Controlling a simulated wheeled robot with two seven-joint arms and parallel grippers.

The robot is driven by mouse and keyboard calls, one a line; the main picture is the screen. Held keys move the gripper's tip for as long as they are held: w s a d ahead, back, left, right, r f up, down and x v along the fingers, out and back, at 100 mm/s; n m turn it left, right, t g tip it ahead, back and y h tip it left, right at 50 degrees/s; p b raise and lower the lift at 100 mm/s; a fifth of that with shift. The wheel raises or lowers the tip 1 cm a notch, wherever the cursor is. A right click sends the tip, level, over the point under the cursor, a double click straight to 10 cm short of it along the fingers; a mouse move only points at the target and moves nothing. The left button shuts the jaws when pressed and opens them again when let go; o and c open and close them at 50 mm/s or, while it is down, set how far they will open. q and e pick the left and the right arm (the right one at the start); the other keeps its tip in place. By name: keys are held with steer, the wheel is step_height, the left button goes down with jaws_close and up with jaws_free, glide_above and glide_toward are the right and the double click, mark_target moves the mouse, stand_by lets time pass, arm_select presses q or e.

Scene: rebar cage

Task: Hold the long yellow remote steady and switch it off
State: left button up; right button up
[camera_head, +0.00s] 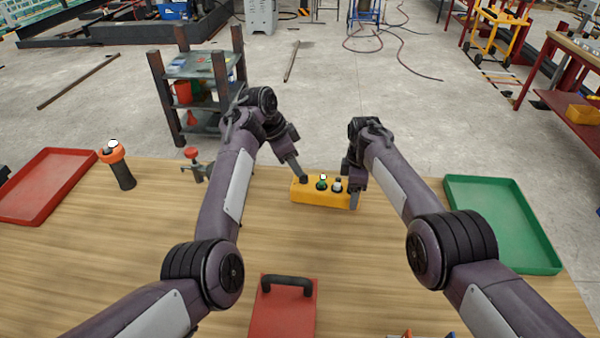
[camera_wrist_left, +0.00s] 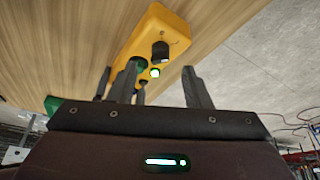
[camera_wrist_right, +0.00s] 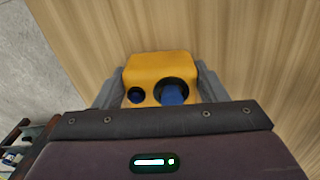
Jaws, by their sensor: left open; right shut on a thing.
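The long yellow remote (camera_head: 322,198) lies on the wooden table, with a dark knob (camera_head: 303,179) at its left end and green and white-topped controls farther right. In the left wrist view, the remote (camera_wrist_left: 176,27) shows its black knob (camera_wrist_left: 160,50) and a lit green lamp (camera_wrist_left: 154,72). My left gripper (camera_wrist_left: 160,84) is open, its fingers pointing at the remote near the knob; contact is unclear. My right gripper (camera_wrist_right: 158,86) is shut on the right end of the remote (camera_wrist_right: 158,66), with one finger on each side. That end has two round dark sockets with blue inside.
A red tray (camera_head: 68,157) lies at the left and a green tray (camera_head: 533,235) at the right. An orange-topped black object (camera_head: 122,173) and a red-knobbed clamp (camera_head: 197,170) stand left. A red block with a black handle (camera_head: 283,315) is in front.

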mark_target(303, 179)
arm_select(q)
steer(key=x, duration=0.5)
steer(key=shift+f, duration=0.15)
steer(key=c, duration=0.9)
steer(key=shift+c, duration=0.2)
steer(key=shift+n, duration=0.5)
steer(key=n, duration=0.2)
steer(key=n+t+y, duration=0.1)
steer(key=n, duration=0.1)
steer(key=shift+s+d+n+t, duration=0.2)
steer(key=shift+n+t, duration=0.1)
steer(key=shift+n, duration=0.1)
steer(key=n+y, duration=0.1)
steer(key=n, duration=0.2)
steer(key=n+t+y, duration=0.1)
steer(key=n, duration=0.2)
steer(key=shift+s+d, duration=0.1)
steer(key=shift+d, duration=0.15)
steer(key=shift+y, duration=0.3)
